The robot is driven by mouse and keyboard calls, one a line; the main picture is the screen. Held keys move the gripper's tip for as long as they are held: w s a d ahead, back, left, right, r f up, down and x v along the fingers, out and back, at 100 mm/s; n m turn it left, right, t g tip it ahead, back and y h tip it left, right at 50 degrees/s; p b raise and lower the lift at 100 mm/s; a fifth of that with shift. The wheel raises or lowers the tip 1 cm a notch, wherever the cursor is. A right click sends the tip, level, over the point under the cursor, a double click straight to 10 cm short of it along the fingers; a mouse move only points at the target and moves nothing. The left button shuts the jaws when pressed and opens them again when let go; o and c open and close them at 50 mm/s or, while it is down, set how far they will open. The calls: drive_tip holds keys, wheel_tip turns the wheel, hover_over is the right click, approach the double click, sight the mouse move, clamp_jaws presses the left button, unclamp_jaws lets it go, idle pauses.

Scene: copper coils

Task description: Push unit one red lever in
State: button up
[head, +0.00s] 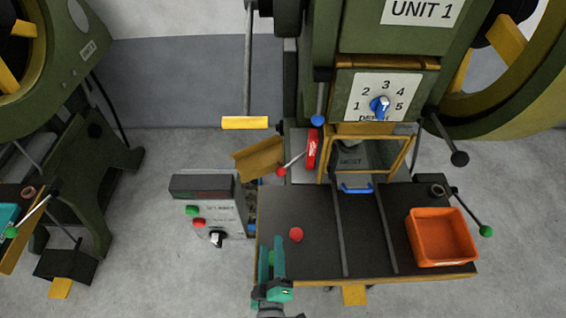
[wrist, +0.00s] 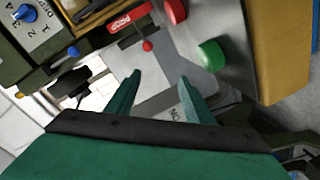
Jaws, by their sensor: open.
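In the head view, unit one's lever with a red ball knob (head: 282,171) sticks out to the lower left of a red tag (head: 312,148), left of the barred guard opening. In the wrist view, a red knob (wrist: 147,46) shows just below a red tag (wrist: 130,27), beyond my fingertips. My green gripper (head: 271,252) is at the front left edge of the dark work table. In the wrist view, my gripper (wrist: 158,85) is open, with nothing between its fingers and apart from the red knob.
A control box (head: 215,205) with green and red buttons stands left of the dark table (head: 310,215). A red ball-shaped piece (head: 296,234) shows on the table's left part. An orange bin (head: 441,237) sits at the right. A yellow-handled bar (head: 245,122) hangs upper left.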

sight(281, 176)
drive_tip(key=w+n+h, duration=0.1)
drive_tip(key=w+n, duration=0.2)
drive_tip(key=w, duration=0.4)
drive_tip(key=w+d+n+h, duration=0.1)
drive_tip(key=w+n, duration=0.3)
drive_tip(key=w, duration=0.3)
drive_tip(key=w+d+n+t+h, duration=0.1)
drive_tip(key=w+n+h, duration=0.1)
drive_tip(key=w+n, duration=0.2)
drive_tip(key=shift+w+f, duration=0.15)
drive_tip(key=shift+w, duration=0.7)
drive_tip(key=shift+w+f, duration=0.15)
drive_tip(key=shift+w, duration=0.65)
drive_tip(key=x, duration=1.1)
drive_tip(key=shift+a, duration=0.15)
clamp_jaws()
drive_tip(key=shift+n, duration=0.3)
